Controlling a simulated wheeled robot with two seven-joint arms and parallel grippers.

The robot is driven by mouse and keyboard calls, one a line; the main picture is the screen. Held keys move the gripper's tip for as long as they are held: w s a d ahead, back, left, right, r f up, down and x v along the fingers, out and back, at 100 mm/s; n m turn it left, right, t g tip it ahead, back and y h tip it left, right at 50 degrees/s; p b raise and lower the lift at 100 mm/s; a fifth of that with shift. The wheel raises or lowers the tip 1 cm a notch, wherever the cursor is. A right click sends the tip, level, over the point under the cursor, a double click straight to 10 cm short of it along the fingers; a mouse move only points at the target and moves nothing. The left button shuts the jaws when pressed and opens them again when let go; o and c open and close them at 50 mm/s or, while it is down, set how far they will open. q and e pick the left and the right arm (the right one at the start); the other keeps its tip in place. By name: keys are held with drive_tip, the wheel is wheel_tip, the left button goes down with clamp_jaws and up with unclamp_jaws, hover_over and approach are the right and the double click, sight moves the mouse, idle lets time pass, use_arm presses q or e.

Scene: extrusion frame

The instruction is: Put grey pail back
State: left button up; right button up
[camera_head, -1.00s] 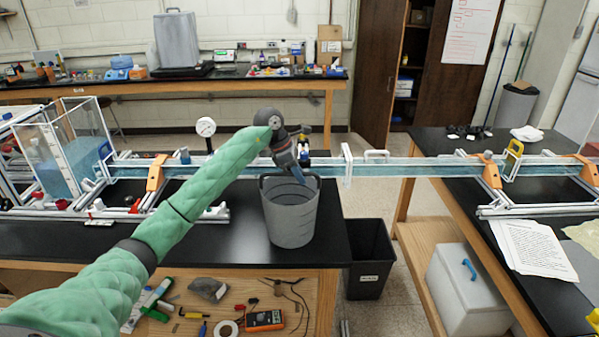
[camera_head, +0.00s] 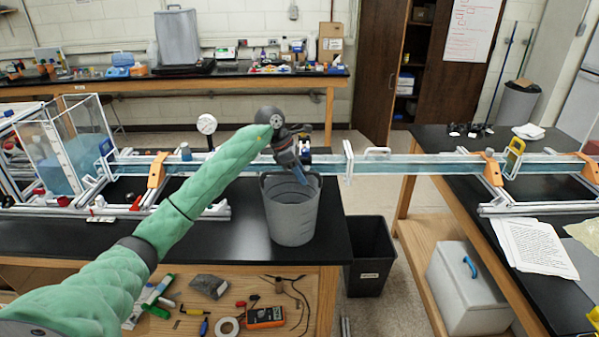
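The grey pail (camera_head: 292,215) stands upright on the black bench top, close to its right end. My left gripper (camera_head: 303,179) comes in from the left and points down at the pail's mouth. Its fingertips are at the pail's far rim, and the rim and handle there are partly covered by the gripper. I cannot tell whether the fingers are closed on the rim. My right gripper is not in view.
A long clear water channel (camera_head: 415,165) runs behind the pail and bridges the gap to the right bench (camera_head: 470,215). A black bin (camera_head: 370,262) stands on the floor in the gap. A dial gauge (camera_head: 206,124) rises behind my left arm.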

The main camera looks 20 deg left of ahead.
use_arm(q)
drive_tip(key=shift+r, duration=0.1)
